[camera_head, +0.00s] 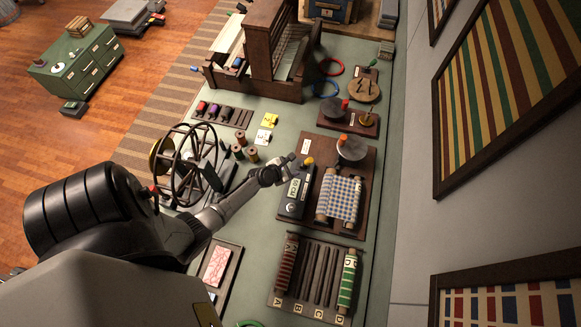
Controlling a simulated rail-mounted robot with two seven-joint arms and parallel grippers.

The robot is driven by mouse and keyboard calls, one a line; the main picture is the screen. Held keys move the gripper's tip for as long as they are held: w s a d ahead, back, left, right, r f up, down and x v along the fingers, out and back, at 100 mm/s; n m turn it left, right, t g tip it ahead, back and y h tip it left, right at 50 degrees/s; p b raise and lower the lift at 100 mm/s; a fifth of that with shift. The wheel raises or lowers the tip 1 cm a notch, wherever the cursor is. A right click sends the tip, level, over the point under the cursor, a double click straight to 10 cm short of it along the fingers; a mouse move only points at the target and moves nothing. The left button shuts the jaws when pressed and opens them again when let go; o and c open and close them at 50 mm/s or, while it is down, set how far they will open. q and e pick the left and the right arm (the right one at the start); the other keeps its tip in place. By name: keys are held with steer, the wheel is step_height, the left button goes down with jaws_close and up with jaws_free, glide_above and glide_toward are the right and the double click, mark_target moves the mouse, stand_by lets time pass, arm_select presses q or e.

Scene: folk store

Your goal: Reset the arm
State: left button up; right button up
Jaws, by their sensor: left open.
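My left arm reaches in from the left over the green worktable (232,262). My left gripper (292,165) is small in view, with its jaws open and nothing seen between them. My right gripper is not in view.
A spoked wheel (181,165) stands close beside my left forearm. A blue-checked cloth roll (340,196) lies right of the display box. A slotted rack (318,278) holds cloth rolls in front. A wooden loom (262,50) stands at the back. Framed striped textiles hang on the right wall.

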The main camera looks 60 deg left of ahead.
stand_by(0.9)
arm_select(q)
steer(key=s+d+m+g+h, duration=0.1)
steer(key=d+m+g+h, duration=0.25)
steer(key=m, duration=1.05)
steer(key=s+d+r+m+g+y, duration=0.1)
steer(key=s+d+r+m, duration=0.1)
steer(key=d+r+m, duration=0.55)
steer(key=s+d+r+m+g+y, duration=0.1)
steer(key=s+d+r+m+g, duration=0.15)
steer(key=r+m, duration=0.9)
steer(key=s+d+r+m+t, duration=0.2)
steer(key=s+d+r, duration=0.4)
steer(key=s+d, duration=0.2)
steer(key=s+d+f+g, duration=0.1)
steer(key=s+f+g, duration=0.1)
steer(key=s, duration=0.4)
steer(key=shift+f, duration=0.9)
steer(key=shift+h, duration=0.25)
